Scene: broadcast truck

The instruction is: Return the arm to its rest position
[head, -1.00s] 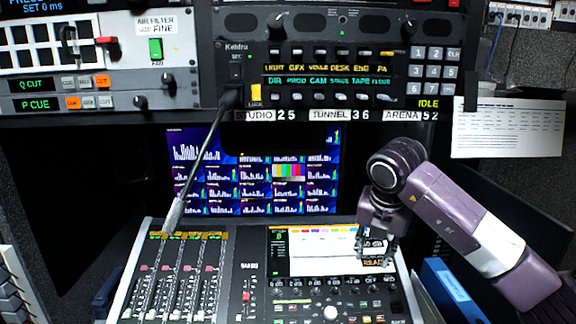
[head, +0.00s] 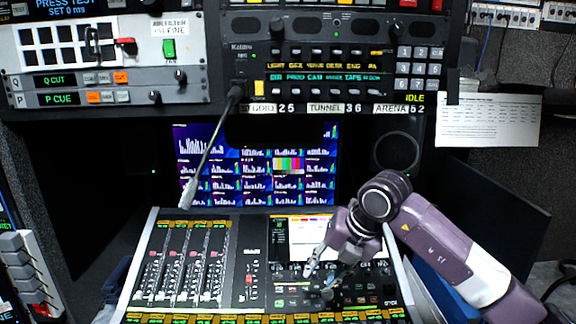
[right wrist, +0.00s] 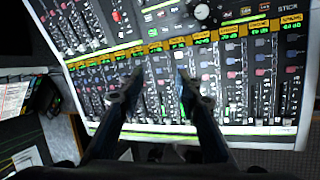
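My right arm (head: 447,247), purple with a white band, comes in from the lower right in the head view. Its gripper (head: 319,284) hangs over the right part of the mixing console (head: 240,262). In the right wrist view the two dark fingers of the gripper (right wrist: 160,84) are apart with nothing between them. Below them are the fader rows of the console (right wrist: 225,65). I cannot tell how high the fingertips are above the faders. My left gripper is in neither view.
An intercom panel (head: 325,75) and rack units (head: 105,90) stand above. A paper sheet (head: 488,120) hangs at right. A blue binder (head: 440,280) is partly hidden behind my arm.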

